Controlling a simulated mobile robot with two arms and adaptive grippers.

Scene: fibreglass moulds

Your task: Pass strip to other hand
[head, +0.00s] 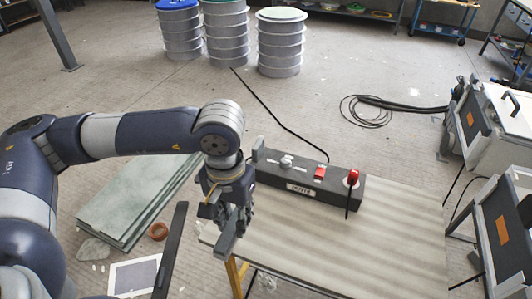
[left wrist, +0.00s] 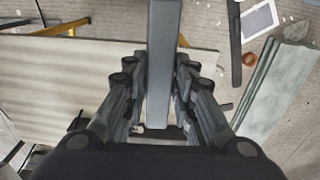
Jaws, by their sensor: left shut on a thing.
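The strip (head: 227,242) is a flat grey bar held in my left gripper (head: 236,212), above the left end of the pale table (head: 390,230). In the left wrist view the strip (left wrist: 164,60) runs from the top edge down between the two fingers of the left gripper (left wrist: 160,105), which are closed on its sides. Its far end is cut off by the top of that view. My right gripper shows in neither view.
A dark control box (head: 265,175) with red switches stands along the table's back edge. Left of the table, greenish panels (head: 130,205), a long black bar (head: 171,250) and a brown ring (head: 158,231) lie low. Drums (head: 281,45) stand behind; wheeled machines (head: 500,120) stand right. The table's middle is clear.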

